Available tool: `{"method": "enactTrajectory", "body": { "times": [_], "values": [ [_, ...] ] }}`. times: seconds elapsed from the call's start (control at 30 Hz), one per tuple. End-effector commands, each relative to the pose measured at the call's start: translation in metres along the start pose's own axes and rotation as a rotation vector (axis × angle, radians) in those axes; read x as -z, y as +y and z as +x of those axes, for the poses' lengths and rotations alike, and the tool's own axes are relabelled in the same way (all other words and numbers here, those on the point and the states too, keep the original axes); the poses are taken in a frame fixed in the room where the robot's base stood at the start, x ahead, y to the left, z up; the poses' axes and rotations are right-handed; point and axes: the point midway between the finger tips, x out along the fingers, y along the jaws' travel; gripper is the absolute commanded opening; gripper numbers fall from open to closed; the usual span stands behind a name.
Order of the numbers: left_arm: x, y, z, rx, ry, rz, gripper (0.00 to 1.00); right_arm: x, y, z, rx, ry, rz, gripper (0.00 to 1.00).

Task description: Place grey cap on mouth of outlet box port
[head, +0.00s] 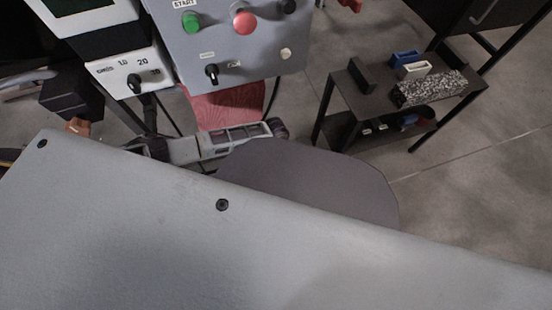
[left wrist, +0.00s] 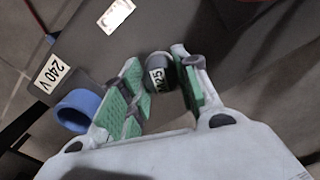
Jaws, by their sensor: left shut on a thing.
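In the left wrist view, a small grey cap-like part (left wrist: 159,72) with a pale label reading "M25" sits between the green-padded fingers of my left gripper (left wrist: 161,75). The gripper is shut on it. A blue round part (left wrist: 79,111) with an open, hollow end lies to the left of the fingers, apart from the cap. I cannot tell whether the blue part is the outlet box port. In the head view, neither the cap nor a clear port shows. My right gripper is not in view.
In the head view, a grey control panel (head: 222,42) with green and red buttons stands at the back. A dark shelf table (head: 375,95) with small bins is at the right. Open floor (head: 470,200) lies in front of it. A large grey surface hides the bottom.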

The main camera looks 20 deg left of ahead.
Motion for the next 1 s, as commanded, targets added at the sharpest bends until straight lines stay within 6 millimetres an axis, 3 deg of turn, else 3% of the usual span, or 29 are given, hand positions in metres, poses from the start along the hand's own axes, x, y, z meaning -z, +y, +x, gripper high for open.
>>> {"method": "enactTrajectory", "body": {
  "times": [0.2,0.23,0.4,1.0],
  "values": [
    [0.0001,-0.0002,0.0037,0.000,0.000,0.000,0.15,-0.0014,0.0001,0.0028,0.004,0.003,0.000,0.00],
    [-0.0001,-0.0003,0.0034,0.000,0.000,0.000,0.34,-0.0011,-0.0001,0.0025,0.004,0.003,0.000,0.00],
    [-0.0001,-0.0003,0.0029,0.000,0.000,0.000,0.53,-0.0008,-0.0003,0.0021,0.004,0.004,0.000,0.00],
    [0.0005,-0.0001,-0.0056,0.000,0.001,0.001,0.53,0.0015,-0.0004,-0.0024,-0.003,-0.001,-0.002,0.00]
  ]
}}
